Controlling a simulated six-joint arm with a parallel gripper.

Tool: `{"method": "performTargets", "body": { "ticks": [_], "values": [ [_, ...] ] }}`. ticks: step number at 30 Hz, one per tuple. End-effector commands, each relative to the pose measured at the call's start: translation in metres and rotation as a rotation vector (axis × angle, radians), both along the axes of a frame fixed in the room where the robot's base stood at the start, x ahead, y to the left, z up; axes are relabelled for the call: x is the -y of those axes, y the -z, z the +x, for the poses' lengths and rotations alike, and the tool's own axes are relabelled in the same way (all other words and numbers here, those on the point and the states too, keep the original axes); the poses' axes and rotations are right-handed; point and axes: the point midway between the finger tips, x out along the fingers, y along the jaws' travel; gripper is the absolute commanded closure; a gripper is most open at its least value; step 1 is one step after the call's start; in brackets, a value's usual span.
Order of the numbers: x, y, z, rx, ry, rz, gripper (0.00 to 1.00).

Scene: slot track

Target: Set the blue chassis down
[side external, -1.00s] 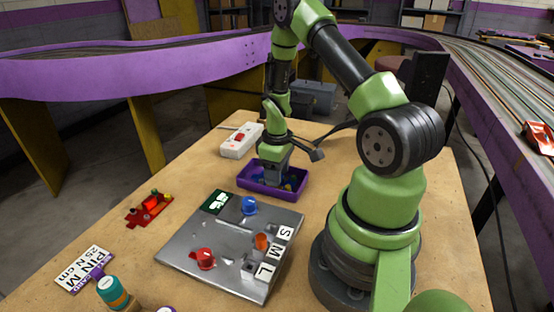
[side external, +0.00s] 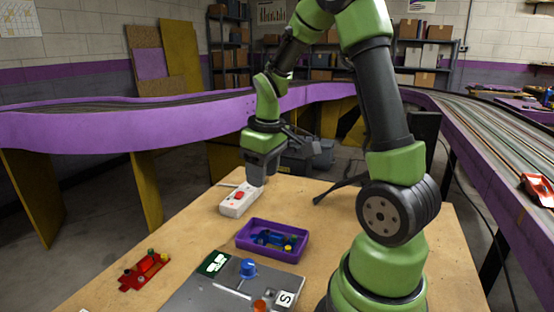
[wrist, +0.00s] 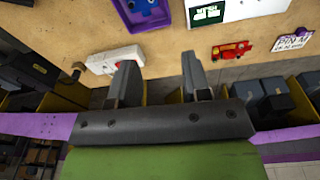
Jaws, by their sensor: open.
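The blue chassis (side external: 272,238) lies inside the purple tray (side external: 249,250) on the wooden table. It also shows at the top of the wrist view (wrist: 144,12), cut off by the edge, in the purple tray (wrist: 192,14). My gripper (side external: 261,180) is open, above and behind the tray and apart from it. In the wrist view my two gripper fingers (wrist: 162,80) stand apart with nothing between them.
A white box with a red switch (side external: 239,199) stands behind the tray, near my gripper. A red chassis (side external: 146,270) lies at the table's left. A metal plate (side external: 205,293) with a blue knob (side external: 248,268) is in front. Purple track (side external: 120,130) runs behind.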

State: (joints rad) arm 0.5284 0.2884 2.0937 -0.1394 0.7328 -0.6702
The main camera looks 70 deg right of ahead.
Motion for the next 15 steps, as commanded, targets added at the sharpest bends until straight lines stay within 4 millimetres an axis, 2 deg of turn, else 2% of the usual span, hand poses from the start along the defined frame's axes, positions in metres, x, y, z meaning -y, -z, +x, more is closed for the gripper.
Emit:
{"method": "performTargets", "body": {
  "ticks": [1,6,9,12,15],
  "values": [
    [-0.019,-0.022,0.0,0.058,0.013,-0.007,0.56],
    [-0.08,-0.074,-0.02,0.229,0.101,0.041,0.56],
    [-0.111,-0.095,-0.041,0.322,0.143,0.103,0.56],
    [-0.135,-0.107,-0.062,0.395,0.178,0.176,0.56],
    [-0.15,-0.113,-0.08,0.444,0.203,0.242,0.56]
  ]
}}
